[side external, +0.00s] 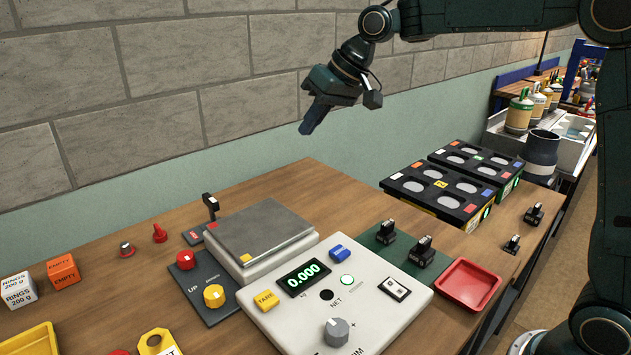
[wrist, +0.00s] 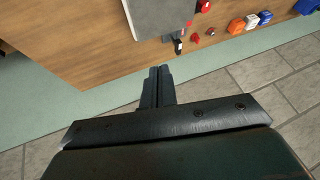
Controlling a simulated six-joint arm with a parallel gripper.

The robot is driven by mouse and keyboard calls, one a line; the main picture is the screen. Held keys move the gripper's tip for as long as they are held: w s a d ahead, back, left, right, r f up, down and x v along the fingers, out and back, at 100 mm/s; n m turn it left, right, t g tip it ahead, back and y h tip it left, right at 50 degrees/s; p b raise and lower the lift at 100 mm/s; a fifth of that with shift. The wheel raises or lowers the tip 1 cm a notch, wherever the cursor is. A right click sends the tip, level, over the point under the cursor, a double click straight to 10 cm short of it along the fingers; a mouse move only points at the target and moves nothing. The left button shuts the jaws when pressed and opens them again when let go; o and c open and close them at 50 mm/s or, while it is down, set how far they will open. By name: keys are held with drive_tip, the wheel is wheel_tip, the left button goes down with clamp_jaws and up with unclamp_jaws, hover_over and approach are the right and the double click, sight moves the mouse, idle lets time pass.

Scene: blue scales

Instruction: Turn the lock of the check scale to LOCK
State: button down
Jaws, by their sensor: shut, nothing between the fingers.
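The check scale has a grey weighing plate (side external: 262,228) on a pale body, with a console in front whose display (side external: 303,278) reads 0.000. A black upright lever (side external: 211,204) stands at the scale's back left corner on a dark plate with a red label (side external: 193,236); it looks like the lock. Its lettering is too small to read. In the wrist view the lever (wrist: 178,44) shows beside the grey plate (wrist: 155,18). My gripper (side external: 304,130) is shut and empty, high above the table's back edge, well apart from the lever. Its fingers (wrist: 159,72) point toward the table.
Red (side external: 186,260) and yellow (side external: 214,295) knobs sit on a plate marked UP, left of the scale. Small red parts (side external: 160,233) and orange and white blocks (side external: 63,271) stand further left. Black racks (side external: 433,190) are at right. The wall runs close behind the table.

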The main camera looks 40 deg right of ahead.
drive_tip(key=w+a+f+y, duration=0.1)
drive_tip(key=w+f+y, duration=0.1)
drive_tip(key=w+f, duration=0.9)
drive_tip(key=w, duration=0.3)
drive_tip(key=shift+a+g, duration=0.35)
drive_tip(key=shift+g, duration=0.05)
drive_tip(key=w+a+f, duration=0.3)
drive_tip(key=a+f, duration=0.5)
drive_tip(key=shift+w+a, duration=0.35)
